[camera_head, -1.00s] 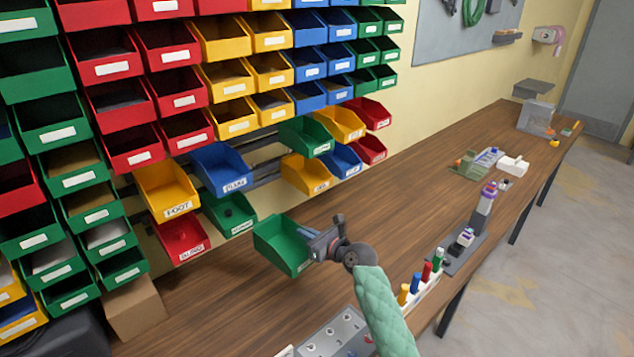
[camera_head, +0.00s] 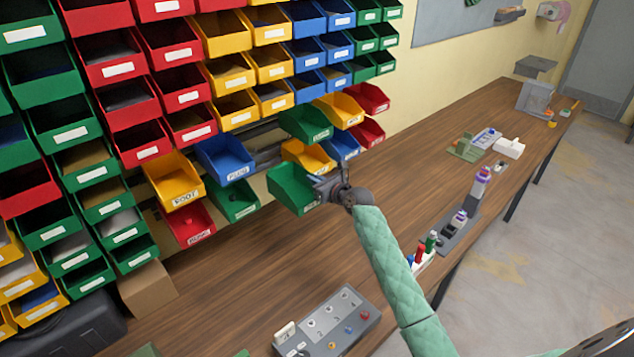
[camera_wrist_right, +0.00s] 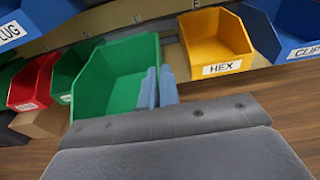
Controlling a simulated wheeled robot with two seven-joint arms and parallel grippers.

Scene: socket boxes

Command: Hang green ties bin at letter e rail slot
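My right gripper (camera_head: 328,188) is shut on the right side wall of an empty green bin (camera_head: 287,190) and holds it above the bench, in front of the lower rail row. In the right wrist view, the gripper's bluish fingers (camera_wrist_right: 155,88) pinch the wall of the green bin (camera_wrist_right: 108,82). The bin's label is not readable. The grey rail (camera_head: 262,135) shows partly between hanging bins. Its slot letters cannot be read, and the rail directly behind the held bin is hidden. My left gripper is not in view.
Left of the held bin hang a green bin (camera_head: 237,203), a blue bin (camera_head: 228,158), a yellow bin (camera_head: 174,182) and a red bin (camera_head: 190,224). A yellow HEX bin (camera_wrist_right: 215,45) hangs to its right. A cardboard box (camera_head: 148,292) and a grey button panel (camera_head: 330,322) stand on the bench.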

